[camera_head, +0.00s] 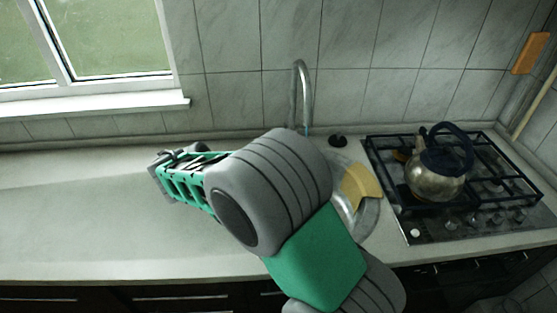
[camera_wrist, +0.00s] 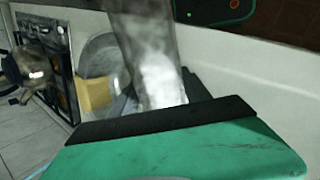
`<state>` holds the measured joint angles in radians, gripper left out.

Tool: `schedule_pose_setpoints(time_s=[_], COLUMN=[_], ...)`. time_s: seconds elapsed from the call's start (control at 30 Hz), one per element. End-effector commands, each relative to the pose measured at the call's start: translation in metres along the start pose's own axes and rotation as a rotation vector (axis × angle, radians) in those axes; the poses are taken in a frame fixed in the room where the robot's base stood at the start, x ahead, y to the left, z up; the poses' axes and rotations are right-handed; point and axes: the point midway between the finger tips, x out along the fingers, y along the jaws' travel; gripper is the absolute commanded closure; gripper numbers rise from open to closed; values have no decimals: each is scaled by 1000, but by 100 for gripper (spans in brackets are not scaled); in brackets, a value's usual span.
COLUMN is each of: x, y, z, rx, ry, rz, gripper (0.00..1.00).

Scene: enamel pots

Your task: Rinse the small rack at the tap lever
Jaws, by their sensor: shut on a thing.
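My gripper (camera_head: 165,168) is at the left end of my arm, above the worktop and left of the sink. It is shut on the small rack, which shows in the wrist view as a blurred pale grey piece (camera_wrist: 155,65) beyond the gripper's dark edge. Its full shape cannot be made out, and my wrist hides much of it in the head view. The curved metal tap (camera_head: 306,85) stands at the back wall, right of my gripper and apart from it. The tap's lower part is behind my arm, and I cannot make out its lever.
The round metal sink (camera_head: 369,217) is partly hidden by my arm, with a yellow piece (camera_head: 361,187) over it. A dark round object (camera_head: 337,140) lies behind it. A kettle (camera_head: 435,180) stands on the gas hob (camera_head: 470,217) at right. The left worktop (camera_head: 80,215) is clear.

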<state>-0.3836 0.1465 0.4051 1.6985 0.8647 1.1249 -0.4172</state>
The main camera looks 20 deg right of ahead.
Motion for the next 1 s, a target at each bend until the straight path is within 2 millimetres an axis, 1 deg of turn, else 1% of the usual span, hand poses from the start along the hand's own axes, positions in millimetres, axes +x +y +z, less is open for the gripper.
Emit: schedule_pose_setpoints(time_s=[0.23,0.47,0.63,0.8,1.0], x=[-1,-6,-5,-5,-2], y=[0,-5,-6,-6,-1], z=[0,-7,-9,-8,-1], rx=[0,0,0,0,1], ry=[0,0,0,0,-1], rz=[0,0,-1,-1,-1], gripper=[92,92,92,92,92])
